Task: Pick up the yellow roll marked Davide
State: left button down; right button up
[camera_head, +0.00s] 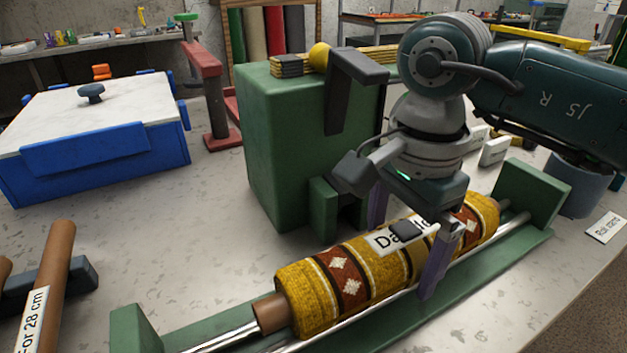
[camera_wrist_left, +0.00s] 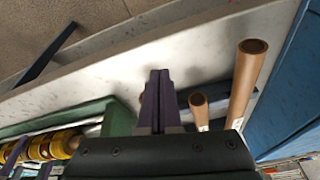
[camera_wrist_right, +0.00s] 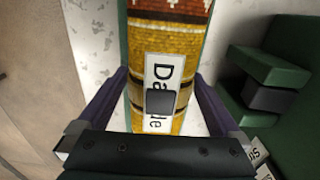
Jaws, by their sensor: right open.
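The yellow patterned roll (camera_head: 335,285) lies on two metal rods of a green stand (camera_head: 135,330). Its white label (camera_head: 384,241) is partly covered by a small dark square; the letters "Da" and an ending "le" show in the right wrist view (camera_wrist_right: 157,72). My right gripper (camera_head: 404,252) is open above the roll, with one finger on its front side and one on its far side. In the right wrist view the fingers (camera_wrist_right: 160,76) straddle the roll around the label. My left gripper (camera_wrist_left: 158,76) is shut and empty, away from the roll.
A tall green machine (camera_head: 290,150) stands right behind the roll. The stand's right end block (camera_head: 532,190) rises beyond the roll's far end. Brown tubes (camera_head: 50,280) and a blue box with a white lid (camera_head: 90,150) are at the left. Bare table lies between.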

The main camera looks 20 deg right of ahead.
grip_shut()
dwell(0.8)
